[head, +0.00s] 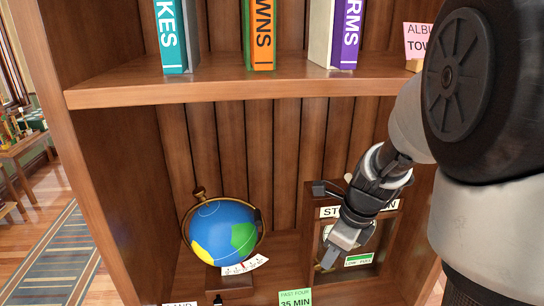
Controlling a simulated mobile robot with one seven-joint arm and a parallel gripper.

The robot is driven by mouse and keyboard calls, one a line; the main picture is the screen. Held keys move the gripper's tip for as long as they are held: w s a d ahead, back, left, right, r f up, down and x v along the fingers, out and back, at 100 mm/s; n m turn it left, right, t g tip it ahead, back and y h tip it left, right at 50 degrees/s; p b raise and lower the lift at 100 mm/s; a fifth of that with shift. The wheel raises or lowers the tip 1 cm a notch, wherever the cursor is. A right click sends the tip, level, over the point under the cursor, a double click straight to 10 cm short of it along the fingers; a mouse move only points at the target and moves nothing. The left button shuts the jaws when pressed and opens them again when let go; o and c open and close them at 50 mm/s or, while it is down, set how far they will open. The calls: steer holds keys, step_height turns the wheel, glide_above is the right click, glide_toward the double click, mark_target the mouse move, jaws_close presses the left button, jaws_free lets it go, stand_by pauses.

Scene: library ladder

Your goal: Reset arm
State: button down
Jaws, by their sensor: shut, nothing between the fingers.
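My arm comes in from the right side of the head view, with its large dark joint close to the camera. My gripper (326,262) points down and to the left, in front of a small wooden frame or box (308,225) on the lower shelf. Its fingers are shut with nothing seen between them. The gripper covers part of the box's label and its inside. I cannot tell whether the fingertips touch the box.
A globe (223,232) stands left on the lower shelf beside white paper slips (246,265). A green card (295,297) sits at the front. Books, teal (170,38), orange (262,36) and purple (346,36), stand on the upper shelf (220,88). A pink card (415,40) is at right.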

steer(key=s+a+r+n+t+h, duration=0.2)
steer(key=s+r+n, duration=1.2)
steer(key=n, duration=1.1)
steer(key=shift+s+a+r+n+t, duration=0.2)
steer(key=shift+a+r+n+t, duration=0.15)
steer(key=shift+a+t, duration=0.35)
